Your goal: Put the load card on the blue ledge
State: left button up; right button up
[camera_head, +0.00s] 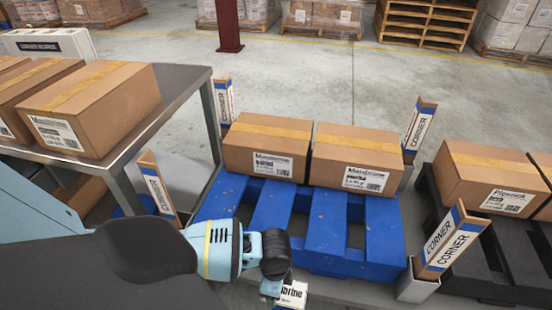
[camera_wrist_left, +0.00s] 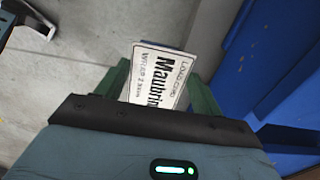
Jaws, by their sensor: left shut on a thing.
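The load card (camera_wrist_left: 158,78) is a white card with black print reading "LOAD CARD" and part of "Maubrine". My left gripper (camera_wrist_left: 160,86) is shut on it, with one green finger on each side. In the head view the card (camera_head: 293,295) shows at the bottom edge, partly cut off, beside my left gripper (camera_head: 273,287). The only blue support I see is a slatted blue pallet (camera_head: 326,225); a separate ledge cannot be made out. The card is in front of its near side, apart from it. Blue surfaces (camera_wrist_left: 283,70) fill the right of the wrist view. My right gripper is not in view.
Two cartons (camera_head: 267,148) (camera_head: 356,160) stand on the pallet's back half; its front slats are bare. Upright corner boards (camera_head: 449,240) (camera_head: 160,188) flank it. A grey table (camera_head: 180,88) with cartons is left, a black pallet (camera_head: 480,235) right.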

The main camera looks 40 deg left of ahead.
pick_arm(q)
jog(key=shift+f+b, duration=0.8)
jog(key=shift+f, duration=1.05)
jog(key=shift+r, duration=0.1)
jog(key=o, duration=0.9)
jog(key=shift+o, duration=0.2)
notch_tip(320, 180, up, 10)
jog(key=p, duration=0.4)
jog(key=shift+r, duration=1)
